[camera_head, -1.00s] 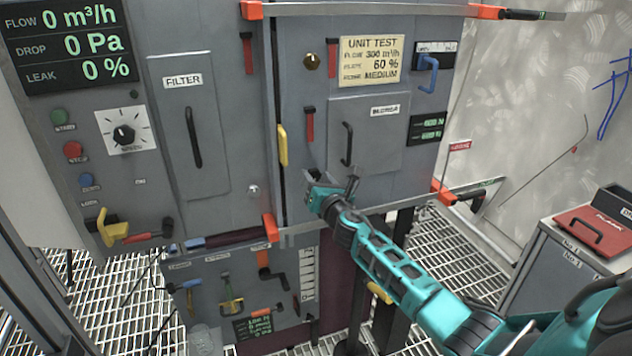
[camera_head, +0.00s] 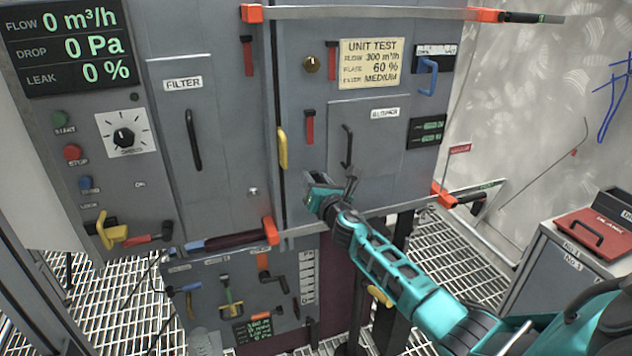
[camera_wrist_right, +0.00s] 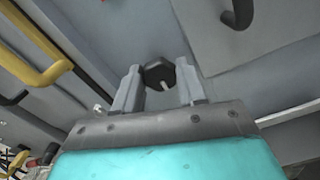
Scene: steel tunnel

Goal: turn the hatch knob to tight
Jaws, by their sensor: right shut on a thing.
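A black knob (camera_wrist_right: 158,74) with a white mark at its lower right sits on the grey panel in the wrist view. My right gripper (camera_wrist_right: 157,84) has its two fingers on either side of the knob and is shut on it. In the head view my right gripper (camera_head: 312,184) is at the lower left of the grey hatch door (camera_head: 375,180), and it hides the knob there. My left gripper is not in view.
A yellow handle (camera_head: 282,148) stands just left of my right gripper, and a black handle (camera_head: 347,146) is up to its right. A rail with orange ends (camera_head: 270,231) runs below.

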